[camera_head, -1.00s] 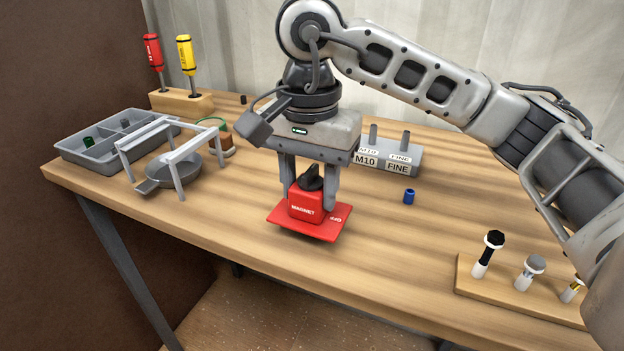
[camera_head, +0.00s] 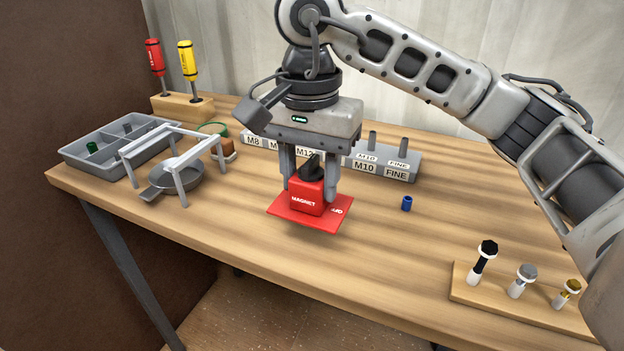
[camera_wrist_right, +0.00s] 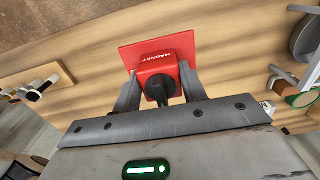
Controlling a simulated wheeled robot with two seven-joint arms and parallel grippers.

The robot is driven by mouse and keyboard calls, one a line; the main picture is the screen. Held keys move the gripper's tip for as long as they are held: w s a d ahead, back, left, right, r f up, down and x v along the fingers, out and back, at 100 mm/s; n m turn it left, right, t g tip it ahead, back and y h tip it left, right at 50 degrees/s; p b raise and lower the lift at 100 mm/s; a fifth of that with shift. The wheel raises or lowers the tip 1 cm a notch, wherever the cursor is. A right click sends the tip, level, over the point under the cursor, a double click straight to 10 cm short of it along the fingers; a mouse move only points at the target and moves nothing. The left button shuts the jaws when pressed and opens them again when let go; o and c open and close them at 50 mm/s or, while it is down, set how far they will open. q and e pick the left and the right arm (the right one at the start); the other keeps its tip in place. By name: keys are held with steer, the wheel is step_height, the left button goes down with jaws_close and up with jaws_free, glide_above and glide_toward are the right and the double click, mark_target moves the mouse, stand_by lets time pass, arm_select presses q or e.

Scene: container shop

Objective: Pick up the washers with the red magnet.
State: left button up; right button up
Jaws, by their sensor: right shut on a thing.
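The red magnet (camera_head: 307,196) is a block marked MAGNET with a black knob on top. My right gripper (camera_head: 312,182) is shut on it from above. A flat red plate (camera_head: 325,222) with partly hidden lettering sits directly below the block. In the right wrist view the magnet (camera_wrist_right: 165,70) sits between the two fingers of my right gripper (camera_wrist_right: 160,92), with the red plate (camera_wrist_right: 130,58) behind it. I cannot make out any washers. The underside of the plate is hidden. My left gripper is not in view.
A grey divided tray (camera_head: 75,159), a grey stand (camera_head: 186,186) over a round pan (camera_head: 180,190), and two screwdrivers in a wooden block (camera_head: 180,106) are at left. Labelled grey blocks (camera_head: 400,172) stand behind. A blue piece (camera_head: 407,203) and a bolt rack (camera_head: 470,292) are at right.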

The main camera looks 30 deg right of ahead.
mark_target(309, 162)
steer(key=shift+r+p, duration=0.4)
steer(key=shift+r, duration=0.5)
step_height(309, 162, up, 2)
steer(key=shift+p, duration=0.75)
step_height(309, 162, up, 4)
steer(key=p, duration=0.3)
steer(key=shift+r+p, duration=0.25)
steer(key=shift+p, duration=0.1)
steer(key=shift+r, duration=0.3)
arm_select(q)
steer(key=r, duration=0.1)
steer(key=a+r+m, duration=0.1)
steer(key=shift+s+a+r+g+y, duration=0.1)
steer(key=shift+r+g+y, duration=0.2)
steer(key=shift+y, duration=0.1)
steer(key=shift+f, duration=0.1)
